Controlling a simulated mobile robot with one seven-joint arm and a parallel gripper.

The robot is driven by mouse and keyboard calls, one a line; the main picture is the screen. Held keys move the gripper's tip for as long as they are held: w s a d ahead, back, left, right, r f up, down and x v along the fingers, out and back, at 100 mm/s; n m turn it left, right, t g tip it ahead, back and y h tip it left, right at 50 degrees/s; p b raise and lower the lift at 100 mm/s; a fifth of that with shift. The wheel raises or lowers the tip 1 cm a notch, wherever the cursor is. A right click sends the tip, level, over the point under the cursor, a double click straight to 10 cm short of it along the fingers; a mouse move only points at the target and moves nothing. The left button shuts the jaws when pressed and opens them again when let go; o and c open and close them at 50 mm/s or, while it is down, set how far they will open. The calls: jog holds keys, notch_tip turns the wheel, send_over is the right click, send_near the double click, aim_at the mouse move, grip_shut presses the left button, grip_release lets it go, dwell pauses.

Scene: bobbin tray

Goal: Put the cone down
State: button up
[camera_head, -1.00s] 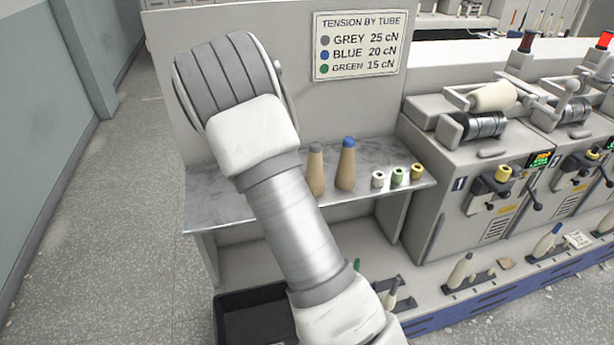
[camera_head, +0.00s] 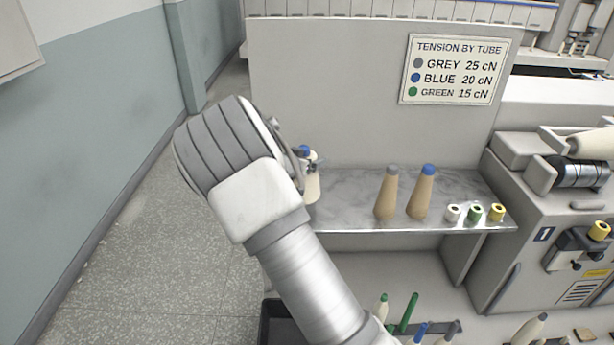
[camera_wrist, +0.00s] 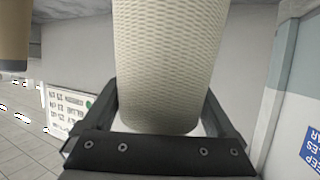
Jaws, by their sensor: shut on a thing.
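A cream yarn cone with a blue tip (camera_head: 313,187) is in my gripper (camera_head: 304,160), upright or nearly so, at the left end of the grey shelf (camera_head: 345,187). In the wrist view the cream cone (camera_wrist: 170,65) fills the middle between the two fingers of my gripper (camera_wrist: 160,115). My arm hides part of the cone and gripper in the head view. I cannot tell whether the cone's base touches the shelf. A tan cone with a grey tip (camera_head: 387,196) and a tan cone with a blue tip (camera_head: 422,195) stand upright to the right.
White, green and yellow small bobbins (camera_head: 475,213) stand at the shelf's right end. Shelf between the held cone and the grey-tipped cone is clear. A tension sign (camera_head: 455,70) hangs on the panel behind. A black bin (camera_head: 277,325) and several tubes are below.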

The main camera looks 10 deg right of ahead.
aim_at(312, 193)
jog(key=shift+s+a+f, duration=0.25)
jog(key=shift+a+f, duration=0.25)
jog(key=shift+a, duration=0.05)
notch_tip(312, 193, down, 4)
jog(key=shift+r+b, duration=0.15)
jog(key=shift+b, duration=0.3)
jog(key=o, duration=1.4)
jog(key=shift+c, duration=0.2)
